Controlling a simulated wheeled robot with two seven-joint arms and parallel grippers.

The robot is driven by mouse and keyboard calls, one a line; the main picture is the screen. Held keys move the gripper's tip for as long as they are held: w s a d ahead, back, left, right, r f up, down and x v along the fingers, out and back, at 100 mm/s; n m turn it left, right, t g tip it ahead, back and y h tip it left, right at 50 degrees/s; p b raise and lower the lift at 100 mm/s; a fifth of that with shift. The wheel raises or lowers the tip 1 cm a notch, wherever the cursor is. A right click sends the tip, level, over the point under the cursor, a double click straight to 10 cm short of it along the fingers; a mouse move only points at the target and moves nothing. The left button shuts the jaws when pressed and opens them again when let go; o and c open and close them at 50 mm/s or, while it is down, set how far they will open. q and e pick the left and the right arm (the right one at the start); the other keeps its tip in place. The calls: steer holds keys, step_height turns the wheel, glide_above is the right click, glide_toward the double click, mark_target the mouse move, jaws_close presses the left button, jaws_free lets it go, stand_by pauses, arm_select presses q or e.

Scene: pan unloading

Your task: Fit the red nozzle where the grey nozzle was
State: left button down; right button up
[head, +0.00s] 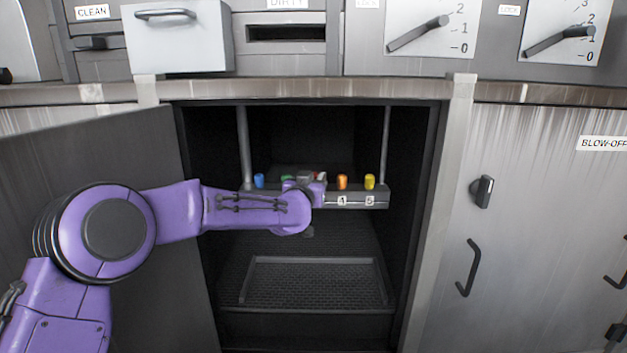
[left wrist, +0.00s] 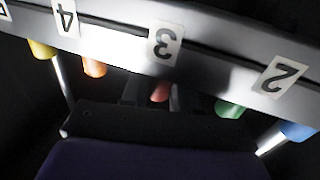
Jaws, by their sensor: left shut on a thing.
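A row of coloured nozzles sits along a grey bar (head: 380,196) inside the open cabinet. The red nozzle (left wrist: 160,92) shows in the left wrist view behind the number 3 label, between the fingers of my left gripper (left wrist: 158,95). The gripper is shut on it, at the bar's middle place. In the head view my left gripper (head: 306,182) reaches the bar and largely hides this spot. Whether the red nozzle is fully seated cannot be told. I make out no grey nozzle. My right gripper is not in view.
Blue (head: 259,181), green (head: 287,178), orange (head: 342,182) and yellow (head: 369,182) nozzles stand on the bar close by. The cabinet door (head: 90,160) stands open at left. A framed mesh tray (head: 315,262) lies below. Two posts hold the bar.

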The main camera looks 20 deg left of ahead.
arm_select(q)
steer(key=shift+f, duration=0.3)
steer(key=c, duration=0.8)
jaws_free()
steer(key=shift+s+b, duration=0.35)
steer(key=shift+b, duration=0.1)
steer(key=s+b, duration=0.3)
steer(key=s, duration=0.7)
steer(key=shift+d+b, duration=0.1)
steer(key=shift+b, duration=0.2)
